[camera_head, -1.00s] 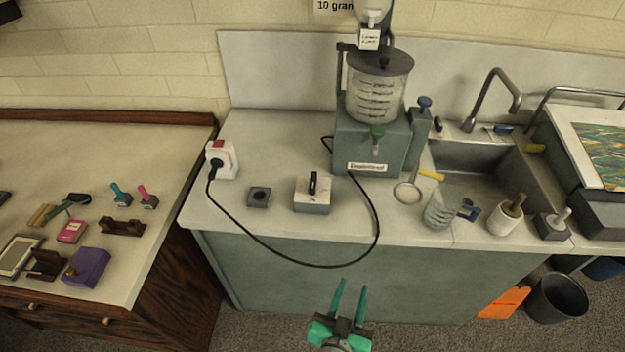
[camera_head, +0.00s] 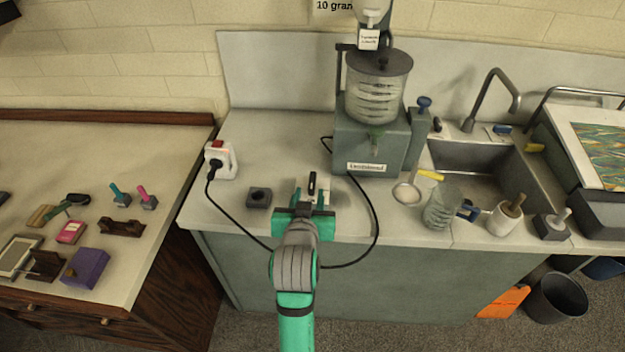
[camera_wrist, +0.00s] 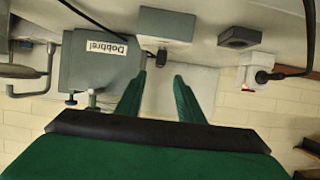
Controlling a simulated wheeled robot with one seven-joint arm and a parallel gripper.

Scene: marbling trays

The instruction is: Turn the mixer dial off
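A small grey box with a pale top (camera_head: 325,185) stands near the counter's front edge. An upright black dial knob (camera_head: 312,183) is on it. The box (camera_wrist: 166,24) and the knob (camera_wrist: 161,57) also show in the wrist view. My gripper (camera_head: 312,192) is over the front of the box, with its fingers apart on either side of the knob. In the wrist view my open gripper (camera_wrist: 159,75) has nothing between its fingers, and the knob lies just beyond the fingertips. I cannot tell whether they touch it. My gripper hides the box's front in the head view.
A grey machine (camera_head: 372,150) with a clear, marked tank (camera_head: 378,100) stands behind the box. A small dark block (camera_head: 258,197) is to the left. A black cord (camera_head: 377,225) loops from a white socket (camera_head: 221,160) around my gripper. A sink (camera_head: 480,170) is at right.

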